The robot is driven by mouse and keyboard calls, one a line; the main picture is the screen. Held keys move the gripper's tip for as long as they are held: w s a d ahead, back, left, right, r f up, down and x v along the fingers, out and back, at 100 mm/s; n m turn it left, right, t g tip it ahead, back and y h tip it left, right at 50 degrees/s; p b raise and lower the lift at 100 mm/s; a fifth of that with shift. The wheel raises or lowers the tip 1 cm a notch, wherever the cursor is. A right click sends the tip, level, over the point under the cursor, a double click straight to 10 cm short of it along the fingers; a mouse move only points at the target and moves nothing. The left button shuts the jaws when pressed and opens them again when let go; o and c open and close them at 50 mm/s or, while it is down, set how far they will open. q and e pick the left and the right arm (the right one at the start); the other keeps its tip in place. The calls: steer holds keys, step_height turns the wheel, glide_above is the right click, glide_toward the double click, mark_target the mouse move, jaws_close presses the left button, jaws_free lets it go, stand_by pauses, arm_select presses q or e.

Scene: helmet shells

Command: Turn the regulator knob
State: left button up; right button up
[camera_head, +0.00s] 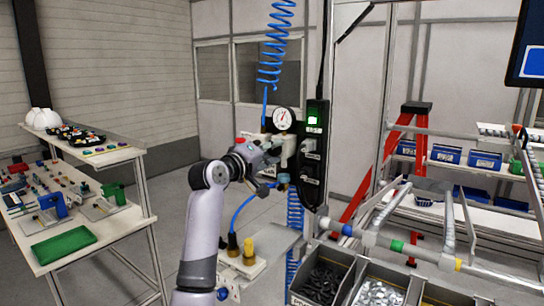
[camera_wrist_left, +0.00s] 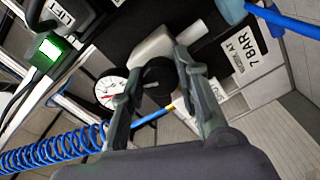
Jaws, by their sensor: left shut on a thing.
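The regulator knob (camera_wrist_left: 157,77) is a black round knob beside a white-faced pressure gauge (camera_wrist_left: 109,92) in the left wrist view. My left gripper (camera_wrist_left: 155,80) has one finger on each side of the knob and is shut on it. In the head view my left gripper (camera_head: 272,147) reaches the regulator just below the gauge (camera_head: 283,119), and it hides the knob there. The gauge shows a red needle; its exact reading is too small to tell. My right gripper is in neither view.
A black control box (camera_head: 314,150) with a green light stands close right of the gripper. A blue coiled hose (camera_head: 272,50) hangs above. A label reading 7 BAR (camera_wrist_left: 243,55) is near the regulator. Dark bins (camera_head: 325,275) sit below; a table (camera_head: 100,240) with parts stands left.

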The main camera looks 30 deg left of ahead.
arm_select(q)
steer(key=m, duration=0.2)
steer(key=m+b, duration=0.1)
steer(key=shift+f+m, duration=0.25)
steer(key=shift+m, duration=0.15)
steer(key=m, duration=0.2)
steer(key=shift+m, duration=0.3)
steer(key=m, duration=0.3)
steer(key=shift+m, duration=1.6)
steer(key=o, duration=1.2)
steer(key=shift+r, duration=0.2)
steer(key=shift+c, duration=0.2)
